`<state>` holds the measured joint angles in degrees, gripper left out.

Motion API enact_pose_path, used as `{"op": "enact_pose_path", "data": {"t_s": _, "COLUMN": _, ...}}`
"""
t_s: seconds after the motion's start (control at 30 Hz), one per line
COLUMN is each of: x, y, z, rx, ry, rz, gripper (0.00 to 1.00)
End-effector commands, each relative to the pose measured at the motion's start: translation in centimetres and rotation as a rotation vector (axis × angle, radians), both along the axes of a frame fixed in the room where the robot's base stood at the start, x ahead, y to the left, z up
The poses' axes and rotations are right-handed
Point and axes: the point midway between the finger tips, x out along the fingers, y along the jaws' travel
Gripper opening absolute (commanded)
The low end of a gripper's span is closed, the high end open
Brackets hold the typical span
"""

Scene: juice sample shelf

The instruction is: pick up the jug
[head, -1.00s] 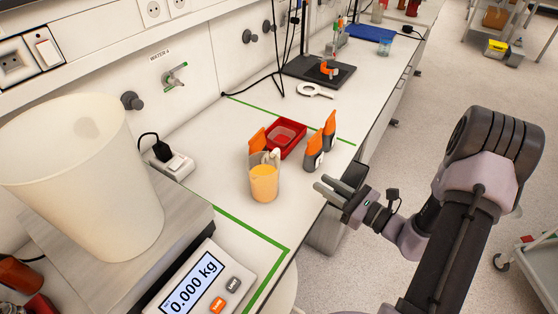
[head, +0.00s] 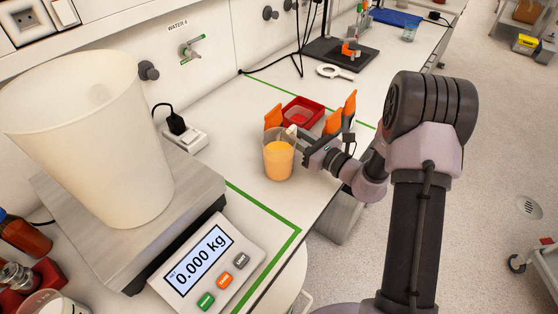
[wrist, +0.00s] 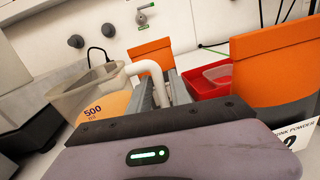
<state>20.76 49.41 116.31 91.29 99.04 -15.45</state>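The jug (head: 278,160) is a clear beaker of orange juice with a pale handle, upright on the bench in the head view. In the wrist view the jug (wrist: 88,98) is at the left, with a "500" mark on its wall. Its white handle (wrist: 150,66) arches to the right and comes down between my two fingers. My gripper (head: 306,147) is at the jug's right side, low over the bench. In the wrist view my gripper (wrist: 163,88) has its grey fingers apart, one on each side of the handle. Whether either finger touches it is hard to see.
A red tray (head: 304,111) and orange pouches (head: 349,108) stand close behind and right of the jug. One orange pouch (wrist: 272,70) is just right of my gripper. A scale (head: 215,262) bearing a large white bucket (head: 90,140) fills the left. Bench is clear in front of the jug.

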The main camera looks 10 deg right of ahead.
Motion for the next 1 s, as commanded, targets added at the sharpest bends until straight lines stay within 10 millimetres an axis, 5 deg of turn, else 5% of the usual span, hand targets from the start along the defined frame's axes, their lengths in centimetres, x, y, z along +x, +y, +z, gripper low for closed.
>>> {"op": "enact_pose_path", "data": {"t_s": 0.1, "x": -0.02, "y": -0.03, "z": 0.06, "rx": 0.000, "ry": 0.000, "rz": 0.000, "gripper": 0.24}}
{"op": "enact_pose_path", "data": {"t_s": 0.23, "x": -0.04, "y": -0.05, "z": 0.05, "rx": 0.000, "ry": 0.000, "rz": 0.000, "gripper": 0.00}}
{"op": "enact_pose_path", "data": {"t_s": 1.0, "x": -0.09, "y": -0.05, "z": -0.01, "rx": -0.001, "ry": 0.001, "rz": 0.000, "gripper": 0.00}}
